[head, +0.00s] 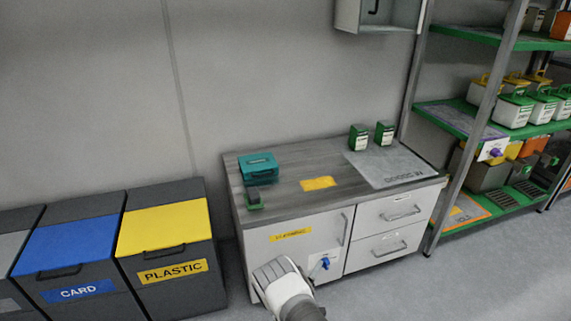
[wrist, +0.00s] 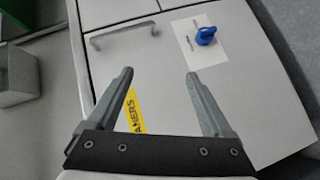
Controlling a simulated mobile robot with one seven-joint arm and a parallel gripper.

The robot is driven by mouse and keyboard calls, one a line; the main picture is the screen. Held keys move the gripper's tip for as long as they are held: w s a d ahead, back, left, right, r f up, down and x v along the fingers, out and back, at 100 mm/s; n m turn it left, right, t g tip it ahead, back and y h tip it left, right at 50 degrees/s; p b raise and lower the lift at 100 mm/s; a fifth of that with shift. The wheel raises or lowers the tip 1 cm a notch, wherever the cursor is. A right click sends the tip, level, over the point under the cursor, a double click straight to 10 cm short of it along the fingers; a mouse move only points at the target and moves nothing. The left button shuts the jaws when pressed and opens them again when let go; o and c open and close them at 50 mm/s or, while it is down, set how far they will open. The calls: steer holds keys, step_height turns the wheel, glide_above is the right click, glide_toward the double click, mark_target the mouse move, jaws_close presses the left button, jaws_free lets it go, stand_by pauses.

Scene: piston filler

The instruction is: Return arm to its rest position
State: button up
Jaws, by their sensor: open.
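My gripper (wrist: 160,84) is open in the wrist view, with nothing between its two grey fingers. It points at the white cabinet door (wrist: 235,107), which fills most of that view. In the head view my white arm (head: 283,285) is at the bottom middle, in front of the cabinet (head: 300,219). The fingers are hidden behind the arm there. I cannot tell how far the fingertips are from the door.
A blue knob on a white plate (head: 325,263) and a long handle (head: 344,229) are on the door. Two drawers (head: 398,210) are beside it. Waste bins (head: 165,230) stand left, a shelf rack (head: 455,190) right. Free floor (head: 480,280) lies at lower right.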

steer(key=w+a+r+m+g+y+b, duration=0.1)
steer(key=w+a+r+m+y, duration=0.1)
steer(key=w+r, duration=0.5)
step_height(320, 180, up, 25)
steer(key=s+a+m+g+y+b, duration=0.1)
steer(key=a+m+g+y+b, duration=0.1)
steer(key=m+y+b, duration=0.15)
steer(key=s+d+r+m+g+y+b, duration=0.1)
steer(key=s+r+y, duration=0.1)
steer(key=s+r, duration=0.65)
steer(key=s+d+r+m+g+y+b, duration=0.1)
steer(key=s+r+g, duration=0.1)
steer(key=s+r, duration=0.65)
steer(key=s+d+f+m+g+h+b, duration=0.1)
steer(key=s+d+f, duration=0.15)
steer(key=s, duration=1.05)
steer(key=s+d+f+m+g+h+b, duration=0.1)
steer(key=s+d, duration=0.3)
steer(key=s, duration=1)
step_height(320, 180, up, 28)
steer(key=p, duration=2.8)
steer(key=shift+w+a+r, duration=0.25)
